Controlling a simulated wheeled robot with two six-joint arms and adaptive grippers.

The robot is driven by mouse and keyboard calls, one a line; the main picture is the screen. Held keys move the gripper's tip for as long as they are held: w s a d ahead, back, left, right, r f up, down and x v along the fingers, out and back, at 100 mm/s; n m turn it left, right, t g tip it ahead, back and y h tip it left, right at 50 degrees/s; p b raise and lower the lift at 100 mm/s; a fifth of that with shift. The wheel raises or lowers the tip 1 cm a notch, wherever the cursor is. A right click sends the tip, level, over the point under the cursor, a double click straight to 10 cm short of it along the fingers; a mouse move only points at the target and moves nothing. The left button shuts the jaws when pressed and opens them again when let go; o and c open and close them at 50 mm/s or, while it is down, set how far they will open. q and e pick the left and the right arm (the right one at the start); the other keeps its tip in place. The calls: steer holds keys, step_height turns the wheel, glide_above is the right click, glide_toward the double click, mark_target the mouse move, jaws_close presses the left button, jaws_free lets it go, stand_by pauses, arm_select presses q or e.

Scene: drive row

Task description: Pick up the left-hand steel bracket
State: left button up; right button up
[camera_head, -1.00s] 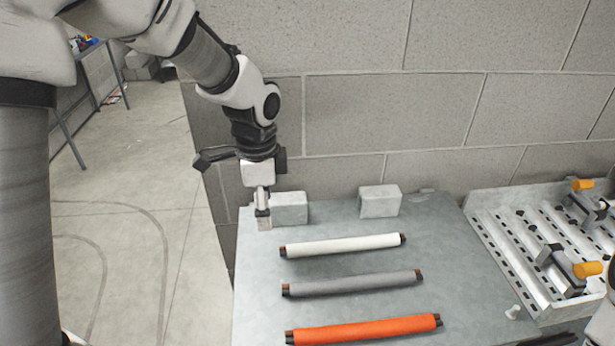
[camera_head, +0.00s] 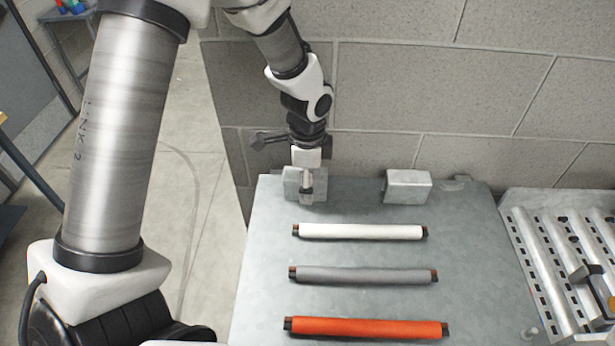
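The left-hand steel bracket (camera_head: 318,186) is a grey block at the back left of the grey table. It is partly hidden behind my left gripper. My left gripper (camera_head: 306,193) points down, with its narrow fingers in front of the middle of the bracket. I see the fingers nearly edge-on, so I cannot tell whether they are open or shut, or whether they touch the bracket. A second steel bracket (camera_head: 408,187) sits to the right, apart from the gripper. My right gripper is not in view.
A white roller (camera_head: 360,232), a grey roller (camera_head: 364,275) and an orange roller (camera_head: 366,328) lie in a row on the grey table (camera_head: 470,235). A slotted metal tray (camera_head: 545,250) with a clamp (camera_head: 592,285) stands at right. A block wall rises close behind the table.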

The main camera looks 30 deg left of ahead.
arm_select(q)
steer(key=shift+s+r, duration=0.3)
steer(key=shift+s, duration=0.3)
steer(key=c, duration=1.2)
steer(key=shift+w+f, duration=0.1)
steer(key=shift+w, duration=0.15)
